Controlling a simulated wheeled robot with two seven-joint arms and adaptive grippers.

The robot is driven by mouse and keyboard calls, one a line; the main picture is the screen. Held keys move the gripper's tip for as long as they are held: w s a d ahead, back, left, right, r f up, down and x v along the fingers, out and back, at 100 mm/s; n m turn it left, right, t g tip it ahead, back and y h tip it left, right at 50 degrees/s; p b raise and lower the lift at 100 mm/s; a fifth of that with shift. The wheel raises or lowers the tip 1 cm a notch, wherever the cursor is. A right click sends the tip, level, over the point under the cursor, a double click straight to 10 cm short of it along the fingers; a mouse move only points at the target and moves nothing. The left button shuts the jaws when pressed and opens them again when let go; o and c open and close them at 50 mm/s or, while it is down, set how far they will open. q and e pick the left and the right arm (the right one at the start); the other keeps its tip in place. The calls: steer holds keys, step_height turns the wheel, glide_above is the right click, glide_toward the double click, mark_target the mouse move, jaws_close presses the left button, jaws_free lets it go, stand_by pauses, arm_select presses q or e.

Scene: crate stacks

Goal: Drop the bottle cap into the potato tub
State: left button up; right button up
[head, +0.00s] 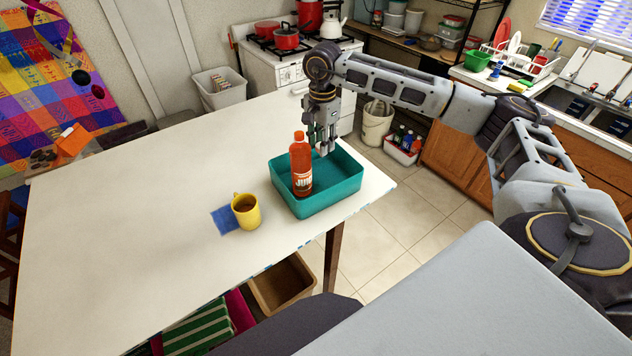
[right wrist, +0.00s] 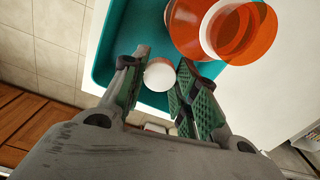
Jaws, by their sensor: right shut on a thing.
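My right gripper (head: 323,147) points down over the teal tub (head: 345,186), just right of the orange bottle. In the right wrist view its fingers (right wrist: 160,72) are shut on a small white round bottle cap (right wrist: 159,76). The cap is hard to make out in the head view. The teal tub stands at the table's right edge; its wall also shows in the wrist view (right wrist: 112,45). No potatoes show in it, and I cannot tell whether it is the potato tub. My left gripper is out of view.
The orange bottle (head: 300,165) stands upright inside the teal tub, close to my right gripper. A yellow mug (head: 246,212) stands beside a blue cloth (head: 224,219) left of the tub. The table's left side is clear. A white bucket (head: 377,127) stands on the floor.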

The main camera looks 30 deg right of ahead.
steer(key=shift+f, duration=0.15)
stand_by(0.3)
steer(key=shift+f+b, duration=1.4)
steer(key=shift+f, duration=1.45)
steer(key=o, duration=0.8)
steer(key=shift+c, duration=0.2)
steer(key=shift+r, duration=0.15)
steer(key=shift+r, duration=5.9)
steer(key=shift+s+f, duration=0.1)
